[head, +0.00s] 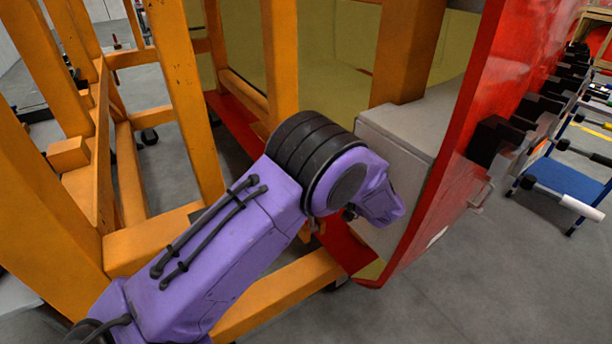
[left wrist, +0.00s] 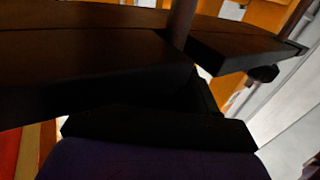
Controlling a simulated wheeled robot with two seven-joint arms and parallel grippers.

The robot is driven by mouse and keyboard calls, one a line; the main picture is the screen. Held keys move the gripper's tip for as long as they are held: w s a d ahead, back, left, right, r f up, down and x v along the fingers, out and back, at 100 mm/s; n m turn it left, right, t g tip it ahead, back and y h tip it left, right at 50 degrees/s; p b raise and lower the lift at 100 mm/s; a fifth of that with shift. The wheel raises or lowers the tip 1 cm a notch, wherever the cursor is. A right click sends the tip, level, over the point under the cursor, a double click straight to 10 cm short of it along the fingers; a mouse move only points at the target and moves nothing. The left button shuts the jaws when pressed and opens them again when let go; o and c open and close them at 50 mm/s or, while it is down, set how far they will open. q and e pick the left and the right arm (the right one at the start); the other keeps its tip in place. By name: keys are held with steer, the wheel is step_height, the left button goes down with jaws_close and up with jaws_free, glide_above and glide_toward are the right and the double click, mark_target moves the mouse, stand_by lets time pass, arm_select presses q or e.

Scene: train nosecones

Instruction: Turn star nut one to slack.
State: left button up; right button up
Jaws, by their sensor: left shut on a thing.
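My left arm (head: 225,240) reaches in from the lower left in the head view, its wrist beside the grey box on the inner side of the red nosecone (head: 445,170). The left gripper itself is hidden there behind the wrist. In the left wrist view the dark fingers of my left gripper (left wrist: 180,42) are shut on a slim, brownish rod-like part (left wrist: 182,20) standing between them. The view is too dark to tell whether this belongs to star nut one. A small dark knob (left wrist: 263,74) shows beyond the right finger. My right gripper is in neither view.
Orange frame posts (head: 183,95) and beams stand close on the left of my arm. The grey box (head: 415,125) is right by the wrist. A blue trolley (head: 565,180) with a white-ended roller stands at the right. Grey floor lies open at the lower right.

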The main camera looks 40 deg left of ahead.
arm_select(q)
steer(key=n+g+h, duration=0.1)
steer(key=g, duration=0.1)
steer(key=n+g+h, duration=0.1)
steer(key=n+g, duration=0.1)
steer(key=g, duration=0.1)
steer(key=s+n+g+h+p, duration=0.1)
steer(key=n+g, duration=0.1)
steer(key=shift+d+g, duration=0.25)
steer(key=shift+g, duration=0.15)
steer(key=shift+n, duration=0.4)
steer(key=o, duration=1)
